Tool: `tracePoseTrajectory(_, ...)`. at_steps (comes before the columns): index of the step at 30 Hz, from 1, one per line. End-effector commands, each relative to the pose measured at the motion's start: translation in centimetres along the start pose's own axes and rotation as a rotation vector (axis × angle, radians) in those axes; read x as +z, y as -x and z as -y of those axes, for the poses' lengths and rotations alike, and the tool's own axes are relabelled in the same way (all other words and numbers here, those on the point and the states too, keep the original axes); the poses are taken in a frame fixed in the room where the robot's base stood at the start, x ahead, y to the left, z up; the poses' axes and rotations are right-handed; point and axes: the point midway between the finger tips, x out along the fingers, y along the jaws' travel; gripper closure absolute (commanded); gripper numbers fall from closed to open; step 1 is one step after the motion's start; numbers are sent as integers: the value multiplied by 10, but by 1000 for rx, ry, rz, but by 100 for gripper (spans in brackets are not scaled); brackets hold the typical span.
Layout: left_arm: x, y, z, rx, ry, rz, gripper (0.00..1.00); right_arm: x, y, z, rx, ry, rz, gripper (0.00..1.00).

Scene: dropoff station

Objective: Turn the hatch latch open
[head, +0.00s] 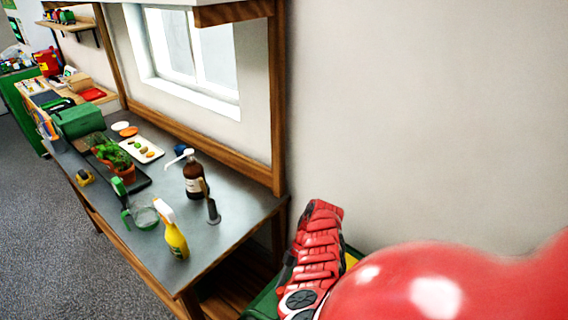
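No hatch and no latch can be made out in the head view. A large glossy red rounded shape (440,285) fills the lower right corner, very close to the camera; I cannot tell what it is. I cannot make out the fingers of my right gripper, and any part of it at the lower right may be hidden by this shape. My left gripper is not in view.
A grey-topped wooden workbench (225,238) holds a brown pump bottle (193,178), a yellow spray bottle (175,240), potted plants (113,155) and a green box (80,121). A red ribbed object (316,250) is right of it. Grey floor (50,240) is clear at left.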

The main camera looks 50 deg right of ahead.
Motion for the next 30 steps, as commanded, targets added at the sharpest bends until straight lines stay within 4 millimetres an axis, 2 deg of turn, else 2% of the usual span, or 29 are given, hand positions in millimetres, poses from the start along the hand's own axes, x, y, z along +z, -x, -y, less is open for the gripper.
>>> tracePoseTrajectory(7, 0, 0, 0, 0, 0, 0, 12, 0, 2, -1, 2, 0, -1, 31)
tracePoseTrajectory(11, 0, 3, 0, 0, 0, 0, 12, -1, 12, -2, 5, -2, -3, 31)
tracePoseTrajectory(30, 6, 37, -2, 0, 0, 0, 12, 1, 100, -2, 4, 0, -7, 31)
